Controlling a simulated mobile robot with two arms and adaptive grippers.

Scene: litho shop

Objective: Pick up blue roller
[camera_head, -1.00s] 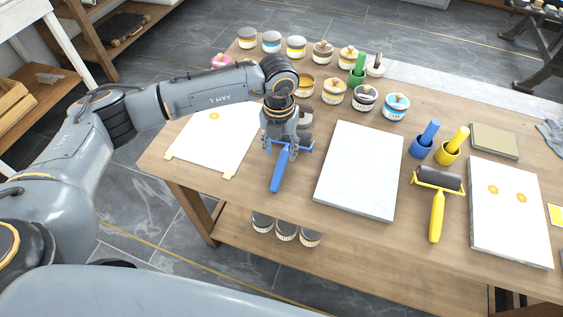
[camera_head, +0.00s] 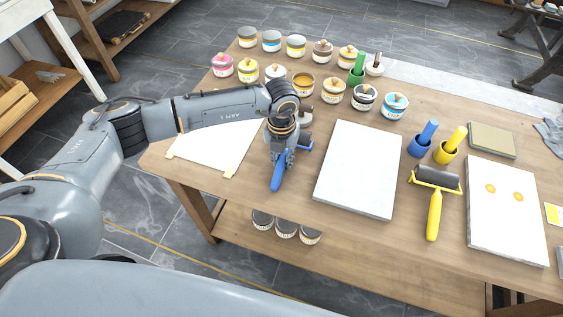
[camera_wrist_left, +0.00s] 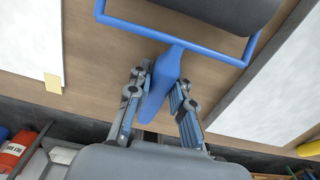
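The blue roller (camera_head: 277,178) lies on the wooden table between the white paper and the white slab, its blue handle pointing to the table's front edge. In the left wrist view its blue handle (camera_wrist_left: 160,88) runs between my left gripper's fingers, and its blue frame and dark drum lie beyond. My left gripper (camera_head: 281,160) is over the handle and hides part of it. The fingers (camera_wrist_left: 158,105) are apart on either side of the handle; the right finger shows a gap to it, the left finger is close to it. My right gripper is not in view.
A white slab (camera_head: 358,170) lies right of the roller, and white paper (camera_head: 212,140) lies left. A yellow roller (camera_head: 435,200) lies further right. Several ink cans stand at the back; a blue cup (camera_head: 421,147) and a yellow cup (camera_head: 447,154) hold tools.

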